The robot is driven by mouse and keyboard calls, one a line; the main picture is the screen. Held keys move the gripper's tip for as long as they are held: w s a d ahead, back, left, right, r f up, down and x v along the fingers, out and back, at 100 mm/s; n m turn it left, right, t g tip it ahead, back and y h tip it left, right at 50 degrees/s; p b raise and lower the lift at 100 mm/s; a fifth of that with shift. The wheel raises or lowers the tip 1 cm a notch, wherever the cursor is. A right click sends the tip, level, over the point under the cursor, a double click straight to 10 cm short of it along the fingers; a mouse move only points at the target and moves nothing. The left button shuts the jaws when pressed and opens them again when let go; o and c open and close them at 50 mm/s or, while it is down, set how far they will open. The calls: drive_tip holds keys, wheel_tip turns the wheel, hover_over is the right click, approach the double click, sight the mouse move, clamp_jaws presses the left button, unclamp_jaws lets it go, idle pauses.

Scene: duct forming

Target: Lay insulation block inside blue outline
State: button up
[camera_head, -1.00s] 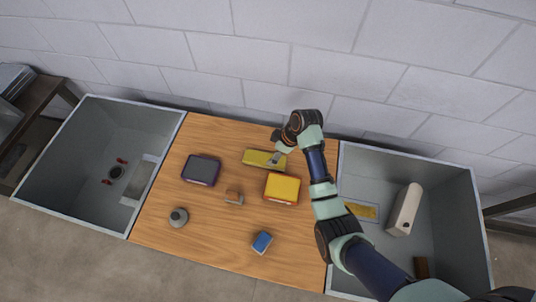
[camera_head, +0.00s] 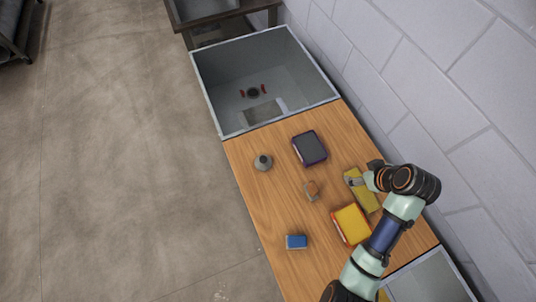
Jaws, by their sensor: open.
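A flat olive-yellow block (camera_head: 366,196), which looks like the insulation block, lies on the wooden bench top. My gripper (camera_head: 354,181) is at its upper left end, with the jaws open and partly over it. Whether the fingers touch the block is too small to tell. A rectangular patch (camera_head: 262,111) shows on the floor of the grey bin (camera_head: 232,84) at the bench's far end. I cannot make out a clear blue outline there.
On the bench (camera_head: 262,205) are a dark purple-edged box (camera_head: 310,147), a yellow box (camera_head: 351,224), a blue block (camera_head: 296,242), a small brown item (camera_head: 312,190) and a grey round item (camera_head: 263,162). A second grey bin (camera_head: 432,280) adjoins the near end. A block wall is at right.

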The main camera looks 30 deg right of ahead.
drive_tip(key=w+a+r+t, duration=0.2)
drive_tip(key=w+a+r, duration=0.25)
drive_tip(key=a, duration=0.35)
drive_tip(key=w+a+r+t, duration=0.1)
drive_tip(key=w+a+r, duration=0.35)
drive_tip(key=a, duration=0.45)
drive_tip(key=w+a+r+t, duration=0.2)
drive_tip(key=w+a+r, duration=0.1)
drive_tip(key=w+a, duration=0.4)
drive_tip(key=s+a+r+t, duration=0.1)
drive_tip(key=a+r, duration=0.3)
drive_tip(key=a, duration=0.3)
drive_tip(key=s+a+r+t+y, duration=0.1)
drive_tip(key=s+a+r, duration=0.1)
drive_tip(key=a+r, duration=0.2)
drive_tip(key=a, duration=0.3)
drive_tip(key=shift+a+n+t+y, duration=0.3)
drive_tip(key=shift+a+t, duration=0.05)
drive_tip(key=shift+t, duration=0.05)
drive_tip(key=shift+o, duration=0.4)
drive_tip(key=shift+r, duration=0.15)
drive_tip(key=shift+d, duration=0.15)
